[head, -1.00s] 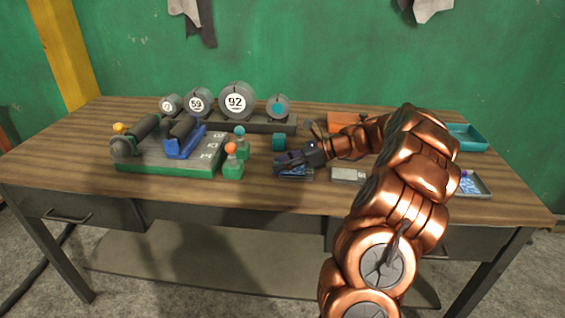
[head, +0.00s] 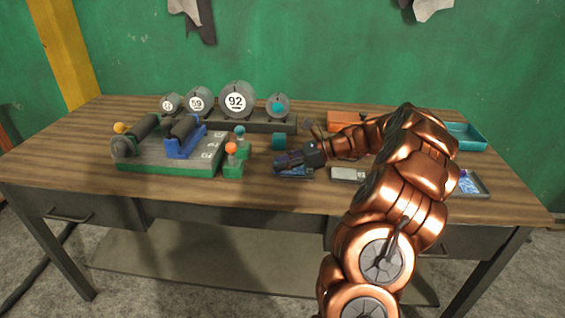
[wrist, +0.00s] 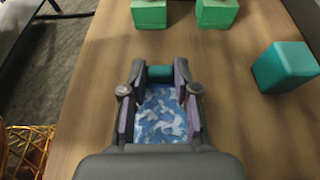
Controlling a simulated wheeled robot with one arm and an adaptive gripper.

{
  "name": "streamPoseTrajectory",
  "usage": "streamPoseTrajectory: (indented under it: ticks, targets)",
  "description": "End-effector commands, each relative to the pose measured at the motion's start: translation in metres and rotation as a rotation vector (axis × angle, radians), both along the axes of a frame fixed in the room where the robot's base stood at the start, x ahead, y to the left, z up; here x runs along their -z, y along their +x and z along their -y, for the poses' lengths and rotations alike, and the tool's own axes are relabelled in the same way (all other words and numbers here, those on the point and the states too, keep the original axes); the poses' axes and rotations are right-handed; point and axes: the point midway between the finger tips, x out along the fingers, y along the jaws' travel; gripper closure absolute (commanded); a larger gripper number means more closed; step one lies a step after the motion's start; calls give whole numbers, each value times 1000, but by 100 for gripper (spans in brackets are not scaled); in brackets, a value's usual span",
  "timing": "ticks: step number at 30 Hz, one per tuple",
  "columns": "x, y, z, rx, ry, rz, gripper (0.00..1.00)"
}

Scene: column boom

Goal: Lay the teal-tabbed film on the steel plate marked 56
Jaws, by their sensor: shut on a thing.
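My gripper (head: 282,160) is low over the middle of the bench. In the wrist view my gripper (wrist: 160,80) is shut with a blue-and-white patterned film (wrist: 160,115) between its fingers. The film's teal tab (wrist: 160,72) shows at the fingertips. In the head view the fingers cover much of the film (head: 296,174), and I cannot tell whether it touches what lies below. A small pale plate (head: 348,174) lies just right of the gripper; its mark is not readable, so I cannot tell whether it is the one marked 56.
A teal block (head: 279,141) stands behind the gripper. A green-based fixture (head: 165,170) with a blue cradle and ball-topped posts is at left. Round weights (head: 237,101) stand in a rack behind. At right are a tray with blue contents (head: 481,190) and a teal tray (head: 470,145).

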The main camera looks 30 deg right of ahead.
Motion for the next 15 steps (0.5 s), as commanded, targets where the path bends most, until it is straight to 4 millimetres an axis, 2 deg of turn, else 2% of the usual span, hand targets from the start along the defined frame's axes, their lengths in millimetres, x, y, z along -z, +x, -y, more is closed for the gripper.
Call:
streamPoseTrajectory:
  ticks: [2,3,9,11,15]
  targets:
    - [0,0,0,0,0,0,90]
    - [0,0,0,0,0,0,69]
    - [0,0,0,0,0,0,48]
    - [0,0,0,0,0,0,42]
    - [0,0,0,0,0,0,41]
